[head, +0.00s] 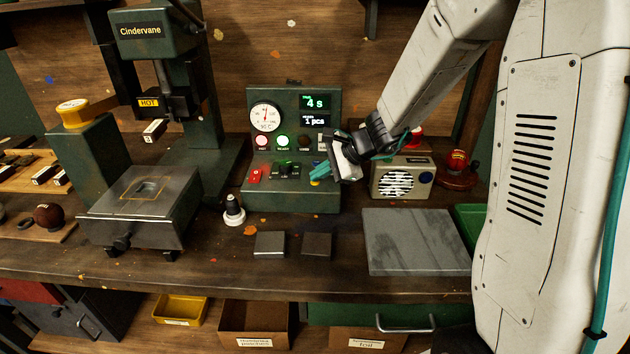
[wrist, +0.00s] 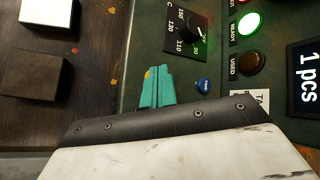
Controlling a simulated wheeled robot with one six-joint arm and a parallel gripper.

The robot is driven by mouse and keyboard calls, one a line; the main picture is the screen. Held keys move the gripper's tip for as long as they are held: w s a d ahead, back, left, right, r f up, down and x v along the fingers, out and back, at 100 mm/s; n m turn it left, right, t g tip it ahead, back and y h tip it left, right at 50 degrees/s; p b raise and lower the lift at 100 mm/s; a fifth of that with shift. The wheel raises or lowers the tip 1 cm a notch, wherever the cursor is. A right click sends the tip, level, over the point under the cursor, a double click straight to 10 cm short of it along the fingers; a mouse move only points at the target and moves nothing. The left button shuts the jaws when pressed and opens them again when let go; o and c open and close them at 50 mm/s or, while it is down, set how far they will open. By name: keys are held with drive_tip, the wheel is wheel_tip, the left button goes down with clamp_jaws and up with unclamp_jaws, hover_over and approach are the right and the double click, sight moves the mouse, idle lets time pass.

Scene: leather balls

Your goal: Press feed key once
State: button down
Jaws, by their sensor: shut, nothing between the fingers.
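The green control box (head: 290,198) carries a dial gauge, lamps, a knob and keys. A round blue key (wrist: 203,84) with small white lettering, too small to read surely, sits on its panel beside the knob (wrist: 187,27). My gripper (head: 320,170) is over the right part of the panel, its teal fingers closed together and empty. In the wrist view the fingertips (wrist: 154,75) lie just left of the blue key, apart from it in the picture. An orange-yellow spot (wrist: 148,73) shows at the fingertips, partly hidden. Contact with the panel cannot be told.
The displays read 4 s and 1 pcs (head: 314,121); the green READY lamp (head: 283,141) is lit. A press (head: 140,215) stands left, a radio (head: 402,178) right of my gripper. Two small plates (head: 270,244) and a grey slab (head: 415,240) lie in front.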

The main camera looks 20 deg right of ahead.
drive_tip(key=shift+r, duration=0.85)
drive_tip(key=shift+r, duration=2.5)
drive_tip(key=s+d+r+n+g+h, duration=0.1)
drive_tip(key=s+n, duration=0.7)
drive_tip(key=s, duration=0.8)
drive_tip(key=s+d+r+n+g+h, duration=0.1)
drive_tip(key=s+r+n+g+h, duration=0.2)
drive_tip(key=s, duration=1.4)
wheel_tip(320, 180, up, 3)
drive_tip(key=n+h, duration=0.3)
drive_tip(key=n, duration=0.3)
drive_tip(key=shift+s+g, duration=0.15)
drive_tip(key=shift+g, duration=0.15)
